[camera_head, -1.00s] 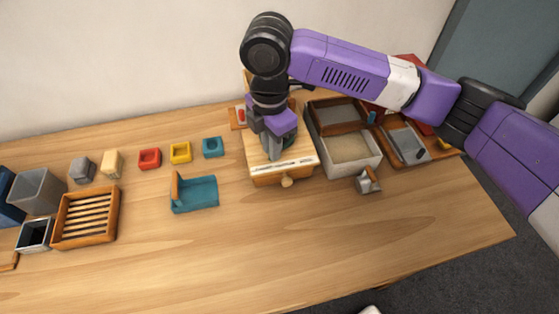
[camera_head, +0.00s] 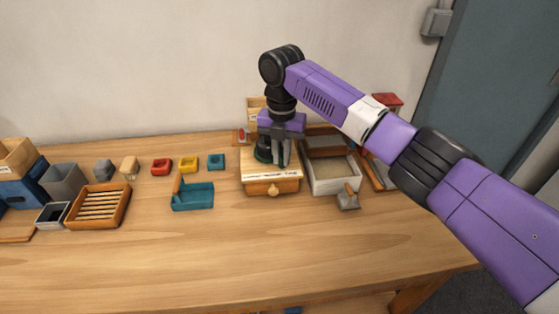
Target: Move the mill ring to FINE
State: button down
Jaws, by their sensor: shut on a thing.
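The mill (camera_head: 271,186) is a light wooden box with a round knob on its front and a pale strip with small markings along its top front edge. A dark green round part on its top, which I take for the mill ring (camera_head: 263,154), shows beside my fingers. My gripper (camera_head: 279,160) points straight down over the mill top and is shut, apparently on this ring. The fingers hide much of the ring. The marking it is set to, and the word FINE, are too small to read.
A grey-walled bin (camera_head: 334,187) stands right of the mill, with a metal scoop (camera_head: 347,200) at its front. A teal tray (camera_head: 192,197), small coloured cups and a slatted wooden tray (camera_head: 98,206) lie left. The front of the table (camera_head: 240,250) is clear.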

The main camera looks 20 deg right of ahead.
jog(key=shift+d+n, duration=0.35)
jog(key=shift+n, duration=0.25)
jog(key=shift+w, duration=0.1)
jog(key=c, duration=1.4)
grip_release()
jog(key=shift+d, duration=0.1)
jog(key=shift+r+b, duration=0.45)
jog(key=shift+r, duration=3.45)
